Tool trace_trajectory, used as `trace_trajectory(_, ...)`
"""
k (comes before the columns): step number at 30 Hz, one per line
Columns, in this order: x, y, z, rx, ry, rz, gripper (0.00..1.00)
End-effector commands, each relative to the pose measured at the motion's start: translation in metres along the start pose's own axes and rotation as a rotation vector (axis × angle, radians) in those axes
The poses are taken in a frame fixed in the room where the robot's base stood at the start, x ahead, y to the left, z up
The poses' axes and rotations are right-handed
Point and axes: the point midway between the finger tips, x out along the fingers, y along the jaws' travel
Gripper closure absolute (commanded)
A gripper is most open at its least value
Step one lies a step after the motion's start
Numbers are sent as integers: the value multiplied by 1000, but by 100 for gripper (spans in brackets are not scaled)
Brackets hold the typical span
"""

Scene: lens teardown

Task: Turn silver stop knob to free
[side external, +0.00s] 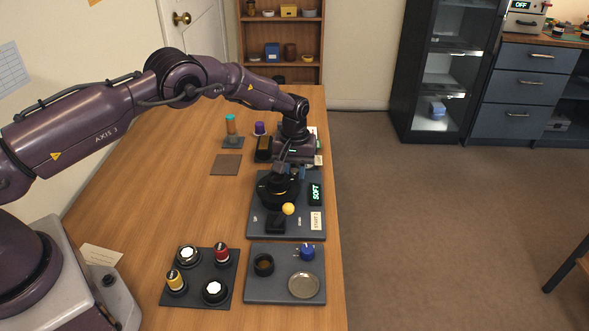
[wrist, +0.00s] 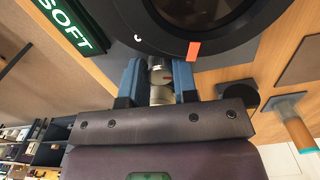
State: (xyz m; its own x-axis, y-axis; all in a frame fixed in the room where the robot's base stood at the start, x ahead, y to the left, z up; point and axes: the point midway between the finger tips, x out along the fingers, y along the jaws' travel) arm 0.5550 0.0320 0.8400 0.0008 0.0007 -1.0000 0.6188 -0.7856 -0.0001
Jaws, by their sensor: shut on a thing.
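The silver stop knob (wrist: 160,72) shows in the wrist view between the two blue fingers of my gripper (wrist: 159,84), and it carries a small red mark. My gripper is shut on it from both sides. The knob sits at the edge of the dark round lens body (wrist: 255,35), whose rim bears an orange mark (wrist: 194,50) and a small white mark. In the side view my gripper (side external: 284,168) is low at the far side of the lens body (side external: 266,192); the knob is hidden there. A display (side external: 315,193) beside the lens reads SOFT in green.
The lens stands on a grey board (side external: 258,232) with a yellow ball (side external: 288,209) and a black block (side external: 276,224). In front are a grey tray (side external: 272,292) of loose parts and a dark mat (side external: 197,277) with several knobs. The table's left middle is clear.

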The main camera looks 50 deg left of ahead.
Motion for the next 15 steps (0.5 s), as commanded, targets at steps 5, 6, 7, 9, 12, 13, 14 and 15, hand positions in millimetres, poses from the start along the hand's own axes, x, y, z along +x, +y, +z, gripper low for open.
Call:
trace_trajectory(5,0,0,1,-75,-4,-2,96)
trace_trajectory(6,0,0,1,-87,-4,-2,96)
trace_trajectory(7,0,0,1,-94,-4,-2,96)
trace_trajectory(9,0,0,1,-107,-4,-3,96)
trace_trajectory(12,0,0,1,-119,-5,-3,96)
trace_trajectory(13,0,0,1,-120,-5,-3,96)
trace_trajectory(14,0,0,1,-122,-5,-3,96)
trace_trajectory(15,0,0,1,-122,-5,-3,96)
